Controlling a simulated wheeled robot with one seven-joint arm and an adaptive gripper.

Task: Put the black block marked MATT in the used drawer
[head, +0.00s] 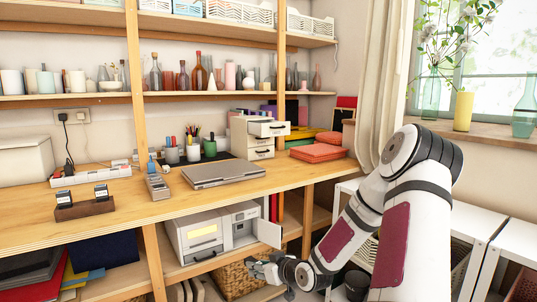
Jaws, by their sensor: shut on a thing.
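A wooden stand (86,210) on the worktop at the left holds a small black block with a pale face (64,199) and another like it (101,191). Their markings are too small to read. My gripper (262,269) is low in the head view, below the worktop and in front of the lower shelf. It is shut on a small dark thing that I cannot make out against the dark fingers. A small white drawer unit (261,153) stands at the back of the worktop, with its top drawer (270,129) pulled out. I cannot read any drawer label.
A closed grey laptop (224,173) lies on the worktop, with pen cups (194,152) behind it. Under the worktop are white appliances (202,240), one with its door (268,230) open, and a wicker basket (235,279). The front left worktop is clear.

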